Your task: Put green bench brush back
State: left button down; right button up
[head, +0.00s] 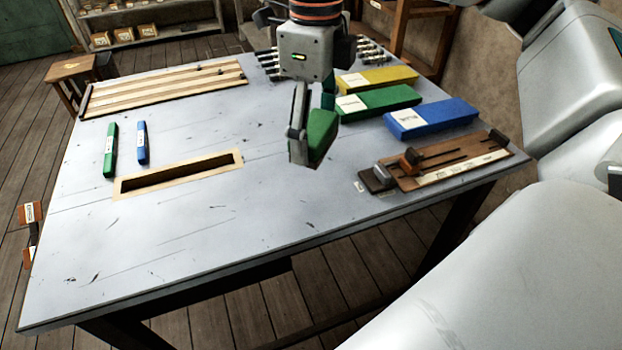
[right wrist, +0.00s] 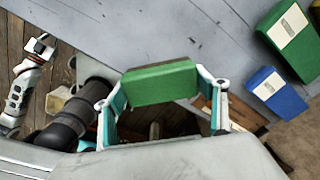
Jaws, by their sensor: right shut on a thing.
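My right gripper (head: 312,132) hangs over the table, right of the wood-framed slot. It is shut on a green block-shaped thing (head: 323,132), which looks like the green bench brush; no bristles show. In the right wrist view the green thing (right wrist: 158,83) spans between the two teal-padded fingers of the right gripper (right wrist: 162,92). It appears held clear of the grey tabletop. A slim green piece (head: 110,150) and a slim blue piece (head: 142,142) lie left on the table. My left gripper is not in view.
A wood-framed slot (head: 226,158) lies in the grey table (head: 200,240). Yellow (head: 385,78), green (head: 385,99) and blue (head: 440,117) boxes lie at the right. A wooden rail fixture (head: 450,160) stands near the right edge; a slatted wooden rack (head: 165,88) lies at the back left. The front is clear.

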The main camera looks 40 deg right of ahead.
send_over(313, 192)
notch_tip(313, 192, down, 6)
jog(key=shift+s+d+r+b, duration=0.1)
jog(key=shift+b, duration=0.25)
jog(key=shift+f, duration=0.45)
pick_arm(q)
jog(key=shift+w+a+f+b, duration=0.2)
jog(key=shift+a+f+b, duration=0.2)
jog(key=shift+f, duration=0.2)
pick_arm(e)
jog(key=shift+f, duration=2.1)
jog(key=shift+f, duration=0.15)
jog(key=o, duration=1.2)
jog(key=shift+c, duration=0.2)
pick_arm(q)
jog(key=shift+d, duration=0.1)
